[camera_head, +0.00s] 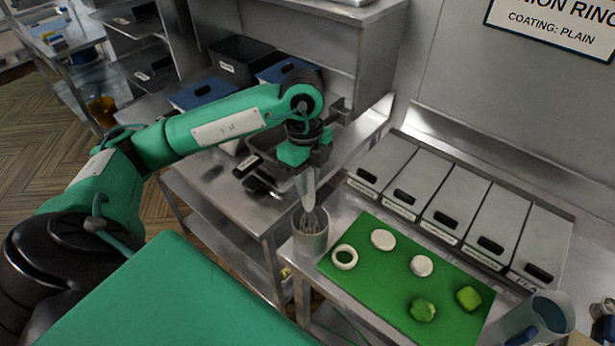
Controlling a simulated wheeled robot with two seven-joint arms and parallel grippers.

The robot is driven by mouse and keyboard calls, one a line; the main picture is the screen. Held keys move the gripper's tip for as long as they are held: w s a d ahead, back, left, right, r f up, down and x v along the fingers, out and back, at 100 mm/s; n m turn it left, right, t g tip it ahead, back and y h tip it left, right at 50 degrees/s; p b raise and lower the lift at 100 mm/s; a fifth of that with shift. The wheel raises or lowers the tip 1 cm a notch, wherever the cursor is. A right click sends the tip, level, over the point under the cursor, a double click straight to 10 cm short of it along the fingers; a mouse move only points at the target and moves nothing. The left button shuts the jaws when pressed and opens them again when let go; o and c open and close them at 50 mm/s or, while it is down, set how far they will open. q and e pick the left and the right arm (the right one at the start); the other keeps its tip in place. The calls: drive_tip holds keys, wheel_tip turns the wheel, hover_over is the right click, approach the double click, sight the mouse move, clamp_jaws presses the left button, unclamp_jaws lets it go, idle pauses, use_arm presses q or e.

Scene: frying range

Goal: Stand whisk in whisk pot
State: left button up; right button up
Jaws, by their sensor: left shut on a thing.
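The whisk (310,188) hangs upright, handle up, below my left gripper (306,165) in the head view. My left gripper is shut on the top of its pale handle. The wire end of the whisk points down and shows at the mouth of the grey metal whisk pot (311,241). The wires appear to be inside the rim; I cannot tell whether they touch the bottom. The pot stands upright at the left corner of the steel counter, beside the green board. My right gripper is not in view.
A green cutting board (384,284) holds white rings or slices and green pieces. Several lidded bins (455,205) line the counter's back. A jug (541,318) stands at the lower right. Black containers (240,61) and blue-lidded ones (203,93) sit on the left-hand counter.

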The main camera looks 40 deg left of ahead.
use_arm(q)
drive_tip(key=o, duration=1.1)
drive_tip(key=r, duration=0.3)
drive_tip(key=r+b, duration=0.1)
drive_tip(key=r, duration=0.3)
drive_tip(key=a+r, duration=0.1)
drive_tip(key=r, duration=0.3)
drive_tip(key=shift+w+a+r, duration=0.1)
drive_tip(key=shift+w+r, duration=0.1)
drive_tip(key=shift+w, duration=0.2)
drive_tip(key=shift+w+a+r, duration=0.1)
drive_tip(key=shift+a+r, duration=0.05)
drive_tip(key=shift+r, duration=1)
